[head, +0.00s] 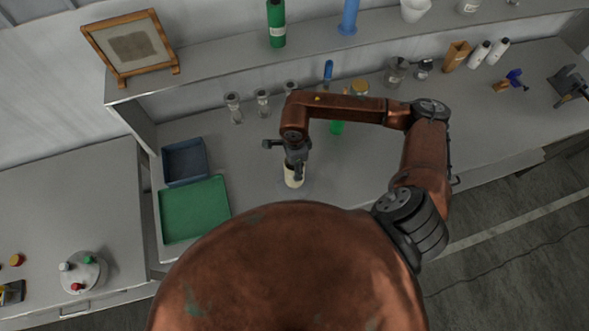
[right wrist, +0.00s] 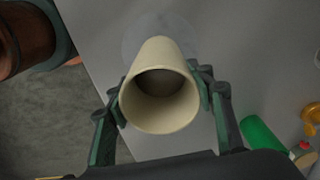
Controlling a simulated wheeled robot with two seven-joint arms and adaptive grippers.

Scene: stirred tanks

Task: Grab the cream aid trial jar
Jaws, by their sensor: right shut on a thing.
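The cream jar (head: 293,178) is an open, empty-looking cylinder at the front middle of the grey bench in the head view. It also shows from above in the right wrist view (right wrist: 158,105). My right gripper (head: 295,168) is above it in the head view. In the right wrist view its fingers (right wrist: 160,98) press on both sides of the jar, shut on it. I cannot tell whether the jar's base touches the bench. My left gripper is not in view.
A green tray (head: 194,210) and a blue-grey bin (head: 185,161) lie left of the jar. Small glass jars (head: 263,102) stand behind it. A wooden frame (head: 131,46) and green bottle (head: 276,24) stand on the shelf.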

